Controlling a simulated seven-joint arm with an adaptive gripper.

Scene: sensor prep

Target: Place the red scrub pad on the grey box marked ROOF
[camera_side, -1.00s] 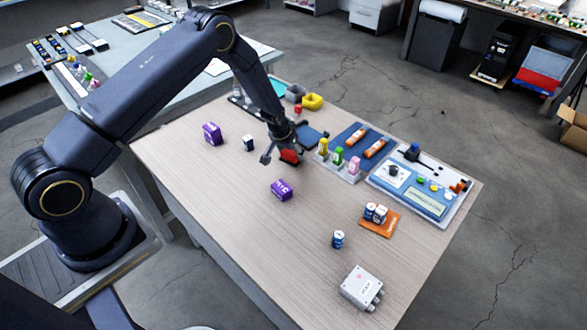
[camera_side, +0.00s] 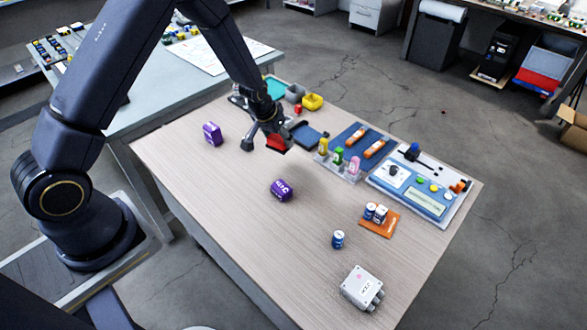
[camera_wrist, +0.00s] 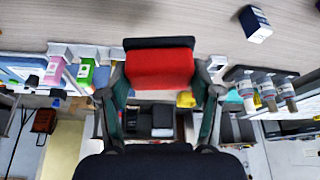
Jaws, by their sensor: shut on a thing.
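The red scrub pad (camera_side: 277,141) is held between the fingers of my gripper (camera_side: 264,142), above the table's far part. In the wrist view the pad (camera_wrist: 160,68) shows a red face with a dark layer along its top, and the fingers of my gripper (camera_wrist: 160,82) press on its two sides. The grey box (camera_side: 358,286) sits near the table's front right corner, far from my gripper. It has a marked lid too small to read surely, and round fittings on its right side. It is not visible in the wrist view.
Purple blocks (camera_side: 281,190) and (camera_side: 212,134) stand on the table. A can (camera_side: 338,239) stands behind the grey box, and more cans stand on an orange mat (camera_side: 376,226). A rack of coloured bottles (camera_side: 346,174) lies right of my gripper. The table's middle front is clear.

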